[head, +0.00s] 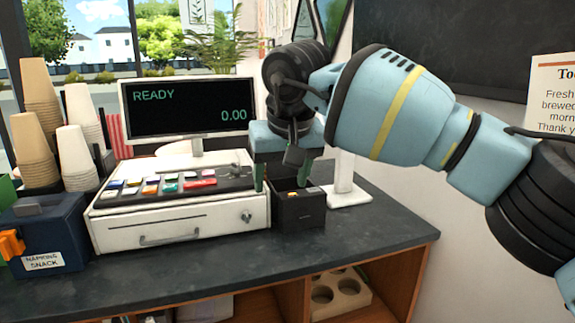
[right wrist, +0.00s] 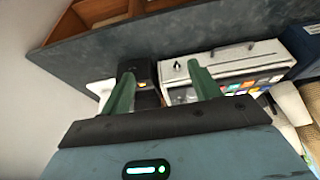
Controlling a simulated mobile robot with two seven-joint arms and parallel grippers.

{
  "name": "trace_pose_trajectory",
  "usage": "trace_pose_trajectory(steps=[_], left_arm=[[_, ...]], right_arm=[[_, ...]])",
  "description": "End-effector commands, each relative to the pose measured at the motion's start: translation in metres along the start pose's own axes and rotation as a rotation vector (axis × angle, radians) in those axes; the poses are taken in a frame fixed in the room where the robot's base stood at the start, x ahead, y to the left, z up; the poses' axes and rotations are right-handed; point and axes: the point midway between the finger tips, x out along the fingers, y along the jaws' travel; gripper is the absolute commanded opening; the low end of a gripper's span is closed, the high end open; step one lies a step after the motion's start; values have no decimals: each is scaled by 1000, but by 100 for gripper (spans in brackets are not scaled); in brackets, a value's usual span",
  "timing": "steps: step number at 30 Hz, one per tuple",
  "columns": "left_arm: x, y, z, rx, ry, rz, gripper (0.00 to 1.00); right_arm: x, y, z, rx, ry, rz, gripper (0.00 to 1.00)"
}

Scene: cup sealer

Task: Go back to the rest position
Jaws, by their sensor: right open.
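My right gripper (head: 284,180) is in the head view, pointing down over the small black box (head: 300,215) beside the cash register. Its two green fingers are spread apart, with nothing seen between them. In the right wrist view, the gripper (right wrist: 163,88) also shows open fingers, with the black box (right wrist: 145,73) beyond the left finger. A small yellow item (head: 294,194) shows at the top of the black box; what it is cannot be told. My left gripper is in neither view.
The white cash register (head: 180,232) stands left of the black box, with a monitor (head: 187,108) reading READY and 0.00 behind. Stacked paper cups (head: 38,100) and a blue snack box (head: 45,232) are at left. The dark counter (head: 375,235) is clear at right.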

Motion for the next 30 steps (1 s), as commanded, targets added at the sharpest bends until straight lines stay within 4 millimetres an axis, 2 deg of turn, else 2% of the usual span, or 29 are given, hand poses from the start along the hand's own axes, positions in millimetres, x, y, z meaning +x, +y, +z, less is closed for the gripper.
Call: trace_pose_trajectory(steps=[8, 16, 21, 24, 30], left_arm=[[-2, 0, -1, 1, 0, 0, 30], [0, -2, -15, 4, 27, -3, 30], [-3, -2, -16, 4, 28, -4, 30], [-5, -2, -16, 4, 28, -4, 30], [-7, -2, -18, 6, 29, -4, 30]], right_arm=[[55, -52, 32, 138, -119, -266, 62], [99, -124, 82, 429, -360, -640, 62], [107, -164, 113, 710, -602, -894, 62], [106, -179, 126, 888, -763, -1025, 62], [104, -188, 141, 1269, -1123, -1236, 62]])
